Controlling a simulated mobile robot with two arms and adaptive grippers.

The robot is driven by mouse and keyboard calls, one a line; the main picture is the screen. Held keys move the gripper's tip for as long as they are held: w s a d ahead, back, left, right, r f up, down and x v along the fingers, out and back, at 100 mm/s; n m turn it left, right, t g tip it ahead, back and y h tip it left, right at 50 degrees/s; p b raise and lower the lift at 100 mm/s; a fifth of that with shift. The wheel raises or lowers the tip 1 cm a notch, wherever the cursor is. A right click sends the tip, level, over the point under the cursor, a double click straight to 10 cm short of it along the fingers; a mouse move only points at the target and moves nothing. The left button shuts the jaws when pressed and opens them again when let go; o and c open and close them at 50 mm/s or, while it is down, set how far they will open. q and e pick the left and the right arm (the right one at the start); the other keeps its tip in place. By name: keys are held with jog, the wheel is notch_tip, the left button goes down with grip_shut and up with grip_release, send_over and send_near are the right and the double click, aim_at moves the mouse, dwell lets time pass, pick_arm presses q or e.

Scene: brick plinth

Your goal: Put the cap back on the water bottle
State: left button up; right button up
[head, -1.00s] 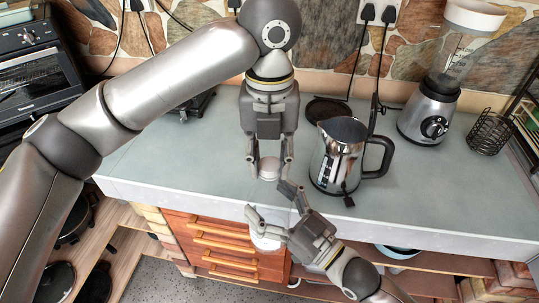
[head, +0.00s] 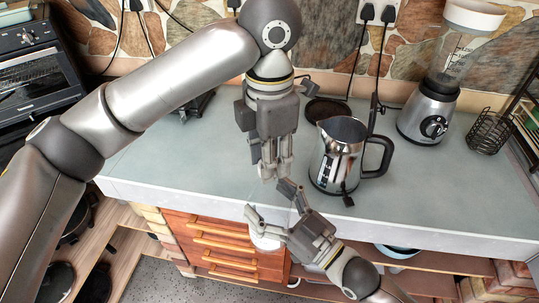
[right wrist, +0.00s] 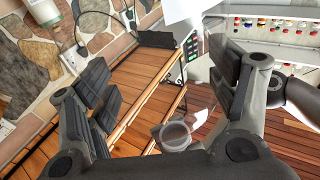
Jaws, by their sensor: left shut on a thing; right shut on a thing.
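My right gripper (head: 268,202) is at the counter's front edge in the head view, its fingers spread around the clear, hard-to-see water bottle. My left gripper (head: 269,174) points down just above and behind the right one, fingers close together. It holds the pale cap, which its fingers now hide. I cannot tell whether cap and bottle neck touch.
A steel jug (head: 338,158) stands close right of both grippers. A blender (head: 430,115) and wire basket (head: 490,130) stand farther right. The counter (head: 190,165) is clear on the left. Wooden drawers (head: 225,245) lie below its front edge.

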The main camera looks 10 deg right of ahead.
pick_arm(q)
jog(key=o, duration=0.6)
jog(key=shift+r, duration=2.3)
jog(key=shift+c, duration=0.2)
